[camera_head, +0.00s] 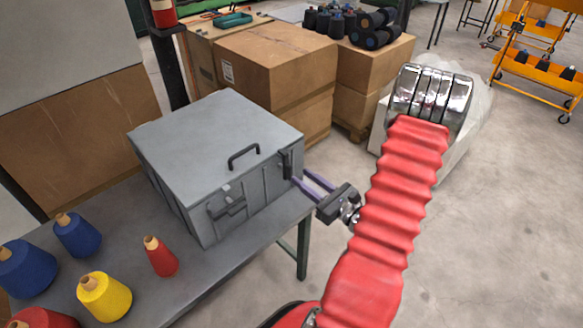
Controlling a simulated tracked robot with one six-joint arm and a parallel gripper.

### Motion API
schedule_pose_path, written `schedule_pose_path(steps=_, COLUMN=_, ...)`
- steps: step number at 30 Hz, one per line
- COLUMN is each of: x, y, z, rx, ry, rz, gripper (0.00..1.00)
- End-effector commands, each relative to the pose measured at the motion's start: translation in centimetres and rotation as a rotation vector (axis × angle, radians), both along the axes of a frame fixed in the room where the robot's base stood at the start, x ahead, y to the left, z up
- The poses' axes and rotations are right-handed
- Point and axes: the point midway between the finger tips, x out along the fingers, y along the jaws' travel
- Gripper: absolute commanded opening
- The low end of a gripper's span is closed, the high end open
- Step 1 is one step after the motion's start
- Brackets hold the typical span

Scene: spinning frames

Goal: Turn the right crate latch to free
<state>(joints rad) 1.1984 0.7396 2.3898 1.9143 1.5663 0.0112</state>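A grey metal crate (195,140) with a closed lid stands on the grey table (232,252). A dark carry handle (243,156) is on its lid. The right latch (287,164) is a dark, roughly upright piece near the right end of the crate's front face. The left latch (227,205) is on the same face, further left. My gripper (299,177) comes in from the right with two purple fingers spread apart. Their tips are close to the right latch, with nothing seen between them. I cannot tell whether they touch it.
Blue, red and yellow thread cones (104,296) stand on the table's left part. Cardboard boxes (275,65) stand behind the crate, with dark spools (345,25) on top. An orange cart (540,60) is far right.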

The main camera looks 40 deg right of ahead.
Motion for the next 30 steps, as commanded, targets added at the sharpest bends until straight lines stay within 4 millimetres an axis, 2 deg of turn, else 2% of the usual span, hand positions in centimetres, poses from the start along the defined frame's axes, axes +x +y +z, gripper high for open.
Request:
schedule_pose_path(steps=15, x=5.9, y=0.2, z=0.0, rx=-0.001, ry=0.0, rz=0.002, gripper=0.3)
schedule_pose_path(steps=21, x=6.8, y=0.2, z=0.0, rx=0.001, ry=0.0, rz=0.0, gripper=0.3)
schedule_pose_path(steps=29, x=6.8, y=0.2, z=0.0, rx=0.001, ry=0.0, rz=-0.001, gripper=0.3)
schedule_pose_path(steps=30, x=6.8, y=0.2, z=0.0, rx=0.001, ry=0.0, rz=-0.001, gripper=0.27)
